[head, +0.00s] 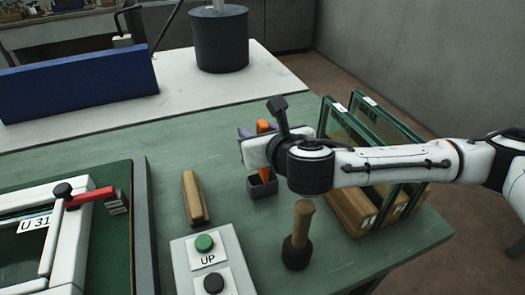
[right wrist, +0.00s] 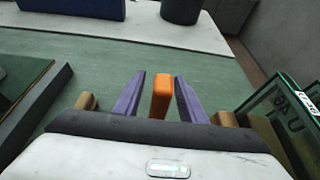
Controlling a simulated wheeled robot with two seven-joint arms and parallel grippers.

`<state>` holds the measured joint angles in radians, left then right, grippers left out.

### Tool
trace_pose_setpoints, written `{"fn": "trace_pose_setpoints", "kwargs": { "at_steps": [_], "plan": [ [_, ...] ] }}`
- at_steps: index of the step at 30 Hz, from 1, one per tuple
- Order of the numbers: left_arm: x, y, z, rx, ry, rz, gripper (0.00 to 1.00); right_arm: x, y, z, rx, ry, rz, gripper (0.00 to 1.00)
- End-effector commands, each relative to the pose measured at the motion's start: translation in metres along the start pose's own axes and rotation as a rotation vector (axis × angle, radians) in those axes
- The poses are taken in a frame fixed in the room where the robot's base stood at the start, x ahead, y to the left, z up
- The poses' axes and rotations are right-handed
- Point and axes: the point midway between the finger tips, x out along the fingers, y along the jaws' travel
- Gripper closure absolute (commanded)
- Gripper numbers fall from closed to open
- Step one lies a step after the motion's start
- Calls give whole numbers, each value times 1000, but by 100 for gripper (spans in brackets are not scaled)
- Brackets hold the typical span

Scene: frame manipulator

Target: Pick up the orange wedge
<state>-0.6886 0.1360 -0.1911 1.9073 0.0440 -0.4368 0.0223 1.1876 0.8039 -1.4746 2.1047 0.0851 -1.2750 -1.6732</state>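The orange wedge (head: 265,176) stands in a small dark grey holder (head: 262,189) on the green table, and its top shows above my right gripper. In the right wrist view the wedge (right wrist: 162,97) stands between the two purple fingers of my right gripper (right wrist: 160,80). A gap shows on each side of it, so the fingers are open around it and do not appear to touch it. In the head view my right gripper (head: 257,131) is over the holder, and its white body hides the middle of the wedge. My left gripper is not in view.
Right of the holder, a rack with glass panes (head: 375,130) stands close under my right arm. A wooden-handled mallet (head: 300,225) stands in front. A wooden block (head: 195,197), an UP button box (head: 208,262) and a framed fixture (head: 65,240) are to the left.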

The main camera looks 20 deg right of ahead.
Motion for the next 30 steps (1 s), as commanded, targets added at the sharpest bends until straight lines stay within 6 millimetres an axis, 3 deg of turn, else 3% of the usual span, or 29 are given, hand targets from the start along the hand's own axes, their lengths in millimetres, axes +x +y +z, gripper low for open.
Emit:
{"fn": "trace_pose_setpoints", "kwargs": {
  "at_steps": [7, 12, 14, 23, 30],
  "plan": [
    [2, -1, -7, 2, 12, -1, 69, 1, 0, 0, 0, -1, 0, 64],
    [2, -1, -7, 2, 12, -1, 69, 1, 0, 0, 0, -1, 0, 93],
    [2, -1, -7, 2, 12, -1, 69, 1, 0, 0, 0, 0, 0, 100],
    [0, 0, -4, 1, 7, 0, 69, 0, 0, 4, 1, -3, 0, 100],
    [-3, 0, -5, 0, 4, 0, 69, -15, 0, 41, 3, -7, 1, 100]
  ]
}}
